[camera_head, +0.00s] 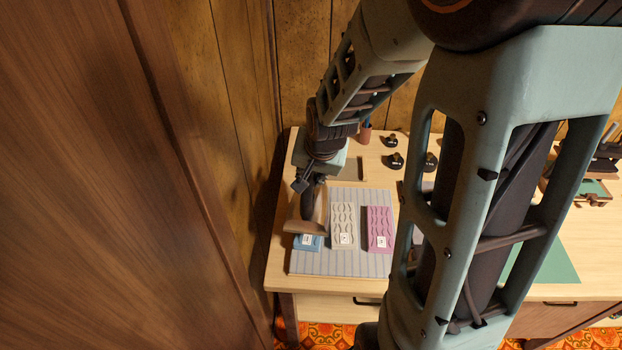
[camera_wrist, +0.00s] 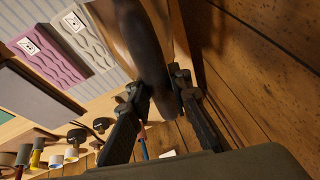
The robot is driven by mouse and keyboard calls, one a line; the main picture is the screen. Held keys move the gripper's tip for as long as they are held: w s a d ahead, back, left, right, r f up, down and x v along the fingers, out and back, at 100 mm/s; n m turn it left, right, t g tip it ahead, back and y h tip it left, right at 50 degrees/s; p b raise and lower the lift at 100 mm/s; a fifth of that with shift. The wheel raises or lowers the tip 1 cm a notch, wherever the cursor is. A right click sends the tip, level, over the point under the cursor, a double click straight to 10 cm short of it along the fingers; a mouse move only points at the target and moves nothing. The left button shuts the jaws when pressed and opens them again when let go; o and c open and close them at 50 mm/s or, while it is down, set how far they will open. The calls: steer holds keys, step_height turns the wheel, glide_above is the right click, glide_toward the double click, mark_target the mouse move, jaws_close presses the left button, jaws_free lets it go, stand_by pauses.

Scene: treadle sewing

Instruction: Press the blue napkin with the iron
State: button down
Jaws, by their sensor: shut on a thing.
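My gripper (camera_head: 308,187) is at the left end of the table, shut on the dark upright handle of the iron (camera_head: 303,227). The iron has a brown wood-coloured body. In the wrist view my gripper (camera_wrist: 158,85) has a finger on each side of the dark iron handle (camera_wrist: 147,45). The napkin is not seen in the wrist view.
A wavy cream napkin (camera_head: 343,218) and a wavy pink napkin (camera_head: 379,220) lie to the right on the mat. Small dark objects (camera_head: 390,139) and a reddish cup (camera_head: 365,134) stand behind. A wooden wall (camera_head: 236,90) is close on the left. My arm hides the table's middle.

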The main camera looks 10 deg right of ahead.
steer(key=shift+w, duration=0.1)
steer(key=shift+f+b, duration=2.3)
steer(key=shift+f, duration=0.6)
steer(key=shift+f+b, duration=0.45)
steer(key=shift+s+f, duration=0.3)
steer(key=shift+f, duration=0.05)
stand_by(1.4)
steer(key=shift+r, duration=0.15)
stand_by(1.8)
steer(key=shift+w+r+p, duration=0.15)
steer(key=shift+r+p, duration=1.35)
steer(key=shift+r, duration=0.55)
steer(key=shift+w+r+p, duration=0.15)
steer(key=shift+r+p, duration=1.3)
steer(key=shift+r, duration=0.6)
